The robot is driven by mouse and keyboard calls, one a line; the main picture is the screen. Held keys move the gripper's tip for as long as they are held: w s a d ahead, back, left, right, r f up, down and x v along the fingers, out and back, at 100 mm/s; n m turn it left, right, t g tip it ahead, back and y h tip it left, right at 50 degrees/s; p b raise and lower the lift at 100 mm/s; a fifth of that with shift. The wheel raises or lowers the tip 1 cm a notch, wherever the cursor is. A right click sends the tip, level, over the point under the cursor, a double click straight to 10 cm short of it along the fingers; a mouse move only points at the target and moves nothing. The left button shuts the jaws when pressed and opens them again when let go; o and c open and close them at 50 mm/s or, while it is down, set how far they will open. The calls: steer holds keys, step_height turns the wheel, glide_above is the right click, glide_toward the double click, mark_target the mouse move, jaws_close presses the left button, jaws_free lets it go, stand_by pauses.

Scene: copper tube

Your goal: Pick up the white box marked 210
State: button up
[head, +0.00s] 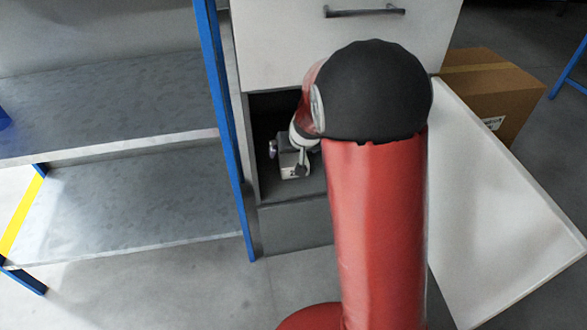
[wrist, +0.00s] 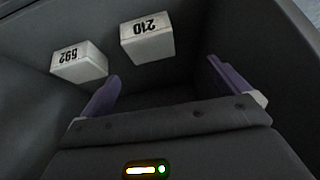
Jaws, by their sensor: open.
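The white box marked 210 (wrist: 147,38) lies inside a dark compartment in the wrist view, its number upside down. My gripper (wrist: 163,70) is open, with one purple finger at each side and nothing between them. The box is beyond the fingertips, in line with the left part of the gap and apart from both fingers. In the head view my gripper (head: 287,156) reaches into the open cabinet compartment. My arm hides part of that opening, and I cannot clearly make out the 210 box there.
Dark compartment walls surround the gripper. The cabinet (head: 270,50) has a closed drawer above; a white door panel (head: 490,210) stands open at right. A blue-framed shelf (head: 120,190) stands left.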

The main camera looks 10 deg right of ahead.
mark_target(294, 159)
steer(key=shift+h, duration=0.3)
steer(key=x, duration=0.4)
steer(key=b+x, duration=0.1)
steer(key=x, duration=0.3)
steer(key=d+b+x, duration=0.1)
steer(key=x, duration=0.3)
steer(key=shift+f, duration=0.1)
steer(key=shift+s, duration=0.1)
steer(key=c, duration=1)
steer(key=shift+c, duration=0.7)
